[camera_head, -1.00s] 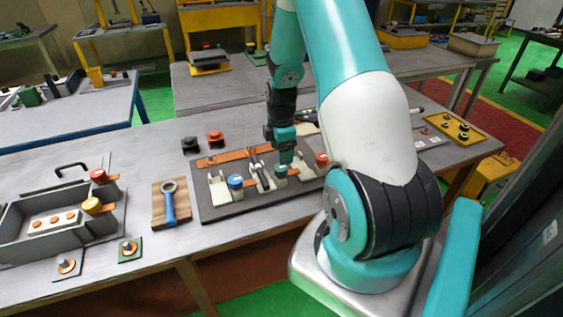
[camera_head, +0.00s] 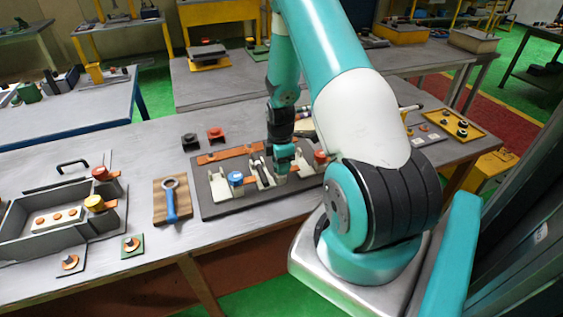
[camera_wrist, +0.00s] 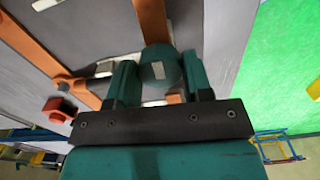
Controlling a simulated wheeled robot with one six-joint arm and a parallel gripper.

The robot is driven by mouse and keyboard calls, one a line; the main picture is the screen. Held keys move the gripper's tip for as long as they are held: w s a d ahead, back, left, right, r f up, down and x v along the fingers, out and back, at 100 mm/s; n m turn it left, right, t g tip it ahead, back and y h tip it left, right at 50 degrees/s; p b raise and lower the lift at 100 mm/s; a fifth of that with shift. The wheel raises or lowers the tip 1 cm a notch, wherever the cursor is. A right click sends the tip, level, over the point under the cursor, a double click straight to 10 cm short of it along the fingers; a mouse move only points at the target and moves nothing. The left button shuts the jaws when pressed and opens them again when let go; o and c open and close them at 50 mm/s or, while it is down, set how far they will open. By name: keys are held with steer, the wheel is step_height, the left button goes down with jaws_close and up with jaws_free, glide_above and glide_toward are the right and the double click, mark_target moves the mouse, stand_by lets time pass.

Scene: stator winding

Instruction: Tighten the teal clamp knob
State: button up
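The teal clamp knob (camera_wrist: 158,68), with a pale mark on top, shows in the wrist view between the two teal fingers of my gripper (camera_wrist: 160,80). It fills most of the gap between them. I cannot tell whether the fingers press on it or only stand around it. In the head view my gripper (camera_head: 282,165) points down over the clamp board (camera_head: 222,206) and hides the teal knob.
On the board, a blue knob (camera_head: 235,178) stands left of my gripper and a red knob (camera_head: 320,157) right of it. A blue-handled ring wrench (camera_head: 170,203) lies on a wooden block. A grey tray (camera_head: 30,218) sits at the left.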

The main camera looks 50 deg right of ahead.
steer(key=shift+s+d, duration=0.1)
steer(key=shift+a+m, duration=0.2)
steer(key=shift+m, duration=0.1)
stand_by(0.5)
